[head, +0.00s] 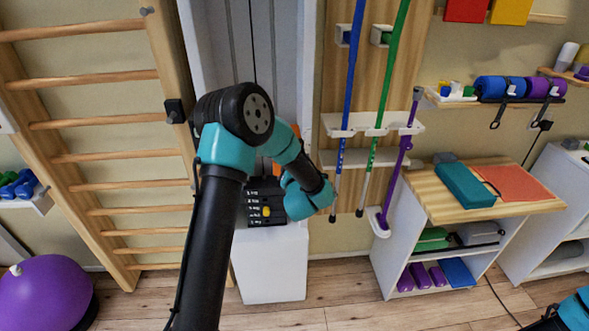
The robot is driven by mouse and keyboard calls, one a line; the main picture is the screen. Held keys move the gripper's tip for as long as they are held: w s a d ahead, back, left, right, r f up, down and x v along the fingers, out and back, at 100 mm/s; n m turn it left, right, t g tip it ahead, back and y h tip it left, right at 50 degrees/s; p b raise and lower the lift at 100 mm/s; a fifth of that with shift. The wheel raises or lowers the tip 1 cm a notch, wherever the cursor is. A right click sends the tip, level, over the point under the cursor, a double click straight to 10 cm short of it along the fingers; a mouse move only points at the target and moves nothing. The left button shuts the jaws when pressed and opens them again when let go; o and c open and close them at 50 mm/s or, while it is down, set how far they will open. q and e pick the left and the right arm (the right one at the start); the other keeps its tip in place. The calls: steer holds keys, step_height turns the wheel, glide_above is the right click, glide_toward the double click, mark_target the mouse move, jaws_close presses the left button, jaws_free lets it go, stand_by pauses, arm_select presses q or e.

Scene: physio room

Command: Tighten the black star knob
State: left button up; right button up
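I cannot clearly make out a black star knob. A small black fitting (175,110) sits on the wooden post of the wall bars, left of my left arm, but its shape is too small to be sure of. My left arm rises from the bottom centre, bends at a black elbow and runs down to the right, in front of the white weight column. Its fingers do not show. Only a bit of my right arm shows in the bottom right corner, without its gripper.
The white column (270,268) holds a black weight stack (262,194) with a yellow pin (266,211). Blue (349,85) and green (388,90) poles hang right of the column. A wooden-topped cabinet (435,205) stands right.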

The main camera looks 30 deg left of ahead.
arm_select(q)
steer(key=shift+c, duration=0.3)
steer(key=c, duration=0.9)
steer(key=shift+m, duration=0.4)
